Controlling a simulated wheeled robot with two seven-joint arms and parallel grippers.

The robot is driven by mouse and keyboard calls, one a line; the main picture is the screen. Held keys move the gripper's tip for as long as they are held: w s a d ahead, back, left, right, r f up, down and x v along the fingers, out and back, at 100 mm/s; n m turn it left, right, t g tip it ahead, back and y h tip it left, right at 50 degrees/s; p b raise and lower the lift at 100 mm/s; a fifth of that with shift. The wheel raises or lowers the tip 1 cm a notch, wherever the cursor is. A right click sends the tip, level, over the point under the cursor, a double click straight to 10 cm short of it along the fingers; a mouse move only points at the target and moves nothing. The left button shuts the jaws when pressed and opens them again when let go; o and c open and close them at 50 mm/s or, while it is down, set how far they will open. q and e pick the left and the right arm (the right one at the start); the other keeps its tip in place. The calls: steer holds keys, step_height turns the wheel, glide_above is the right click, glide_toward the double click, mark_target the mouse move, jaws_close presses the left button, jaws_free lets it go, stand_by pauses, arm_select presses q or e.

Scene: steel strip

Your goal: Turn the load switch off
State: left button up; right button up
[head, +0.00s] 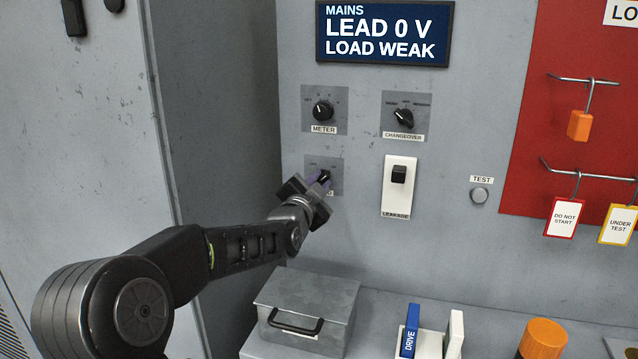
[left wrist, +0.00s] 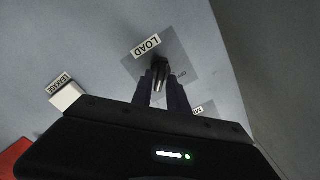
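The load switch is a small black rotary knob on a grey plate, labelled LOAD in the left wrist view (left wrist: 160,74). In the head view the load switch (head: 324,176) is partly covered by my left gripper (head: 318,184). My left gripper (left wrist: 163,84) is at the knob, its two dark fingers apart with the knob between their tips. I cannot tell whether the fingers press on it. The display (head: 384,32) reads MAINS, LEAD 0 V, LOAD WEAK. My right gripper is not in view.
The meter knob (head: 323,111) is just above, the changeover knob (head: 403,118) up to the right, and the leakage switch (head: 398,174) to the right. A grey lidded box (head: 305,300) stands below. A cabinet side (head: 215,120) rises close on the left.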

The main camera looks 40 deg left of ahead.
arm_select(q)
jaws_close()
steer(key=shift+f, duration=0.1)
stand_by(0.3)
